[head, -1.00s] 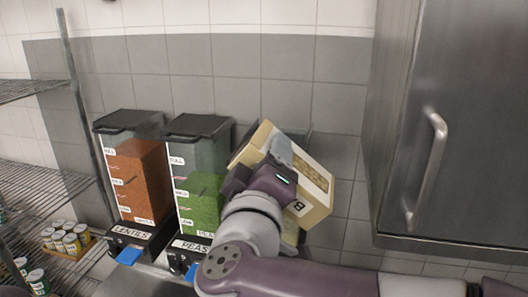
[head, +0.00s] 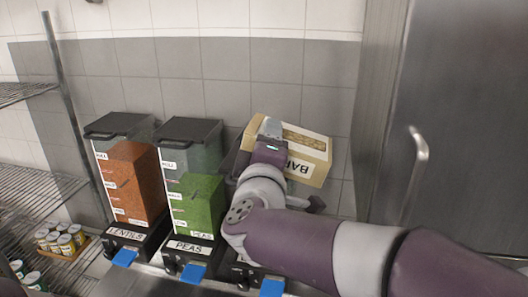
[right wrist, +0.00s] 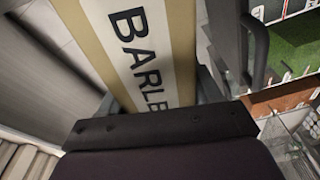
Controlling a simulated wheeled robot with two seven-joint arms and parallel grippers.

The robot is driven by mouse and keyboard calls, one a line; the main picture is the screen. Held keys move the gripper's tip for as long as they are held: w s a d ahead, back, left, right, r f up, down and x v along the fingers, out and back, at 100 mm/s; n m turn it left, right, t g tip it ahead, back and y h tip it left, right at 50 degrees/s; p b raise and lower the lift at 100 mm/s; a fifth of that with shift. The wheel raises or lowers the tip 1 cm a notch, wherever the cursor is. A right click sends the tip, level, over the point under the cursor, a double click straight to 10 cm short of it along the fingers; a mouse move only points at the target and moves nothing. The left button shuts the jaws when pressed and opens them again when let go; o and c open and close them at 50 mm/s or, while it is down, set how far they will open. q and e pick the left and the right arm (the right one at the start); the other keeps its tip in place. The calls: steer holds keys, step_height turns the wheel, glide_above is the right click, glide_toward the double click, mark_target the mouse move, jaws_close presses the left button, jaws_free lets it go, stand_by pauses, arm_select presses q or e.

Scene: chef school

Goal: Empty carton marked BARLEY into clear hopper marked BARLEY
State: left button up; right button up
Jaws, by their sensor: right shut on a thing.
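The BARLEY carton (head: 312,165) is tan with a white label band. It is held up on its side, sloping slightly down to the right, and tan grain shows along its upper face. My right gripper (head: 270,140) is shut on its left part. In the right wrist view the carton (right wrist: 140,50) fills the middle, its label partly cut off by the dark gripper. The third hopper, right of the peas, is mostly hidden behind my right arm; its blue lever (head: 271,288) shows below. I cannot read its label or see its opening. My left gripper is not in view.
The lentils hopper (head: 135,180) and the peas hopper (head: 198,200) stand to the left with dark lids on. A steel cabinet (head: 455,140) with a handle is close on the right. A wire shelf (head: 40,190) with cans is at the left.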

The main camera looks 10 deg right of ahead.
steer(key=shift+w+d, duration=0.35)
steer(key=shift+w, duration=0.3)
steer(key=x, duration=0.1)
steer(key=b+x, duration=0.2)
steer(key=x, duration=0.1)
steer(key=shift+d+f, duration=0.25)
steer(key=shift+d, duration=0.05)
steer(key=shift+b+x, duration=0.45)
steer(key=shift+x, duration=0.65)
steer(key=x, duration=0.3)
steer(key=d+b+x, duration=0.1)
steer(key=x, duration=0.2)
steer(key=shift+s+f, duration=0.1)
steer(key=shift+f, duration=0.1)
steer(key=x, duration=0.3)
steer(key=b+x, duration=0.1)
steer(key=shift+d+f, duration=0.1)
steer(key=shift+d, duration=0.25)
steer(key=w+n+p, duration=0.1)
steer(key=w, duration=0.1)
steer(key=w+d+n+p, duration=0.1)
steer(key=w+p, duration=0.1)
steer(key=w+n+p, duration=0.1)
steer(key=w+p, duration=0.1)
steer(key=shift+d+f, duration=0.35)
steer(key=shift+d, duration=0.05)
steer(key=shift+w+a+n+g, duration=0.1)
steer(key=shift+a+n+g, duration=0.15)
steer(key=shift+n, duration=0.65)
